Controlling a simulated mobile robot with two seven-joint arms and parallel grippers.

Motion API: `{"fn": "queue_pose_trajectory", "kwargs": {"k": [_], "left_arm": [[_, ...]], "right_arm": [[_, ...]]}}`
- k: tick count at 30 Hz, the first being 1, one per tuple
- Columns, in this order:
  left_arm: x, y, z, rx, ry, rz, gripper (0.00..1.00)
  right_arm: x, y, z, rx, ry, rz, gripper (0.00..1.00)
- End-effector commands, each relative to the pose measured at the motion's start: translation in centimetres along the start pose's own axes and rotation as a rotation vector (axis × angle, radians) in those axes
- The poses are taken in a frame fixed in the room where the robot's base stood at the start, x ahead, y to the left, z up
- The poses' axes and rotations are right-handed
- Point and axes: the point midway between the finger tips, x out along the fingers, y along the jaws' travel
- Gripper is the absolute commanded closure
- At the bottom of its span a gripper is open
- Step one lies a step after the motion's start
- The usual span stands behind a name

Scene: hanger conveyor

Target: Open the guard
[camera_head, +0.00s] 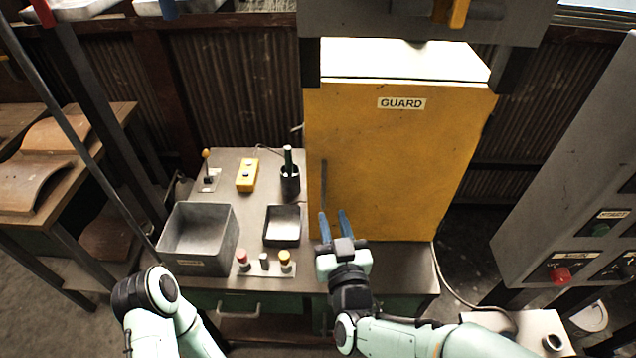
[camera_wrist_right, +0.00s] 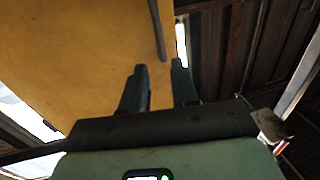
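The guard (camera_head: 400,160) is a yellow box front with a "GUARD" label near its top, standing at the back of the bench; it looks shut. Its dark upright bar handle (camera_head: 324,184) is near its left edge. My right gripper (camera_head: 332,213) is open and empty, just below the handle's lower end in the head view. In the right wrist view the handle (camera_wrist_right: 157,28) ends just beyond and between the spread fingertips (camera_wrist_right: 159,66), with no contact visible. Part of my left arm shows at the lower left of the head view; its gripper is out of view.
On the bench left of the guard are a grey bin (camera_head: 200,236), a dark tray (camera_head: 282,226), a cup with a green-handled tool (camera_head: 290,180), a yellow button box (camera_head: 247,175) and a button strip (camera_head: 264,266). A grey control panel (camera_head: 570,180) stands at right.

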Motion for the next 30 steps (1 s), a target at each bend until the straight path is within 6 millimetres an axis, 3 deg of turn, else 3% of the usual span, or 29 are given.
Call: {"fn": "queue_pose_trajectory", "kwargs": {"k": [9,15,28,29,30], "left_arm": [[-0.6,0.3,-0.2,0.001,0.004,0.001,0.57],[-1.2,0.6,-0.5,0.002,0.007,0.002,0.57],[-1.3,0.6,-0.5,0.003,0.008,0.003,0.57],[-1.3,0.6,-0.5,0.002,0.008,0.003,0.57],[-1.3,0.6,-0.5,0.002,0.008,0.003,0.57]], "right_arm": [[6.9,0.1,0.0,-0.007,0.0,0.003,0.71],[9.7,0.0,-0.1,-0.004,0.0,0.001,0.71],[10.7,0.0,0.1,0.0,-0.002,-0.001,0.71],[10.7,0.0,0.1,0.0,-0.002,-0.001,0.77],[10.7,0.0,0.1,0.0,-0.001,-0.001,0.9]]}}
